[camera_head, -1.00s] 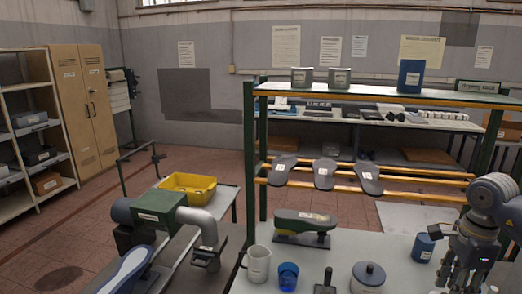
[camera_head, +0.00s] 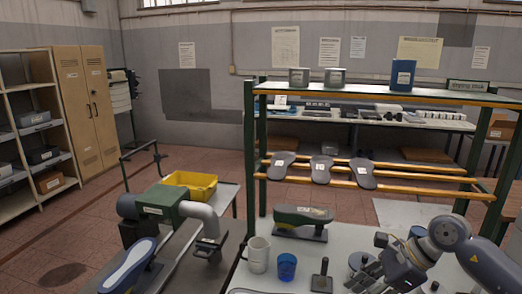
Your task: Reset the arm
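My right gripper (camera_head: 366,268) is at the lower right of the head view, over the front bench (camera_head: 334,242). Its fingers point left and look spread apart, with nothing seen between them. It partly covers a dark lidded jar (camera_head: 356,261), and I cannot tell whether they touch. My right forearm comes in from the right edge. My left gripper is not in view.
A white mug (camera_head: 258,254), a blue cup (camera_head: 287,267), a dark-handled tool (camera_head: 322,277) and a green shoe last (camera_head: 303,216) stand on the bench. Three dark soles (camera_head: 321,170) lie on the orange rails behind. A yellow bin (camera_head: 190,184) sits left.

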